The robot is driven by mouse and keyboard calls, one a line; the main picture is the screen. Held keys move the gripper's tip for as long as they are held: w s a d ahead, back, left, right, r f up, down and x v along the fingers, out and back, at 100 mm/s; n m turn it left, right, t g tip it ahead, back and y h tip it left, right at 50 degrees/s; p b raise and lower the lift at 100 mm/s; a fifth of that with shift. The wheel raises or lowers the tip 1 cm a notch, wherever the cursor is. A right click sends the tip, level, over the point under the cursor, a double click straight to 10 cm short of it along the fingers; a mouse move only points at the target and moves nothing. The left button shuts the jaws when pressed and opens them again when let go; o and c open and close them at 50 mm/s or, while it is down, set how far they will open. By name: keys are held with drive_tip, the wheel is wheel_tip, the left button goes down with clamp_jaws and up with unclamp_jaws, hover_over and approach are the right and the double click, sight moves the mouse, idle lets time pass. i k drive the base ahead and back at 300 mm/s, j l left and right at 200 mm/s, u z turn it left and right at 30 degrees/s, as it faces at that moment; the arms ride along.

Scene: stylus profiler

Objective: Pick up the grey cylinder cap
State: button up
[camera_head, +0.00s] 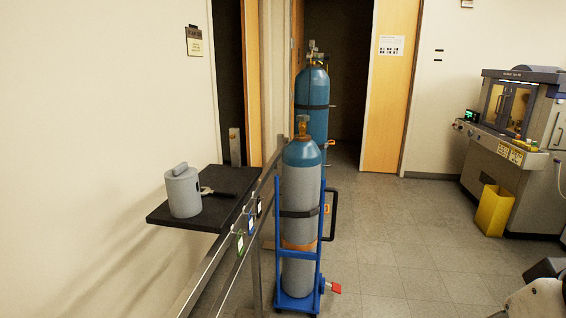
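The grey cylinder cap (183,194) stands upright on a small black shelf (238,180) at the left, close to the wall. A part of my arm shows at the lower right corner, far from the cap. My gripper is not in view.
A metal rail with hanging tags (240,243) runs along the shelf's right side. Blue-topped gas cylinders (301,200) stand right of it, the nearer on a blue cart (284,303). A machine (515,150) and yellow bin (494,210) stand at the right. The middle-right floor is clear.

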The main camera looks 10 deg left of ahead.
sight(182, 182)
drive_tip(key=i+u, duration=0.15)
drive_tip(key=i, duration=0.35)
drive_tip(key=i+l+u, duration=0.15)
drive_tip(key=i, duration=0.3)
drive_tip(key=i+l+u, duration=0.2)
drive_tip(key=i, duration=0.3)
drive_tip(key=i+l+u, duration=0.15)
drive_tip(key=i+u, duration=0.15)
drive_tip(key=u, duration=0.2)
drive_tip(key=i+l+u, duration=0.3)
drive_tip(key=u, duration=0.15)
drive_tip(key=i+l+u, duration=0.2)
drive_tip(key=l+u, duration=0.15)
drive_tip(key=u, duration=0.15)
drive_tip(key=i+l+u, duration=0.15)
drive_tip(key=l+u, duration=0.8)
drive_tip(key=i, duration=0.05)
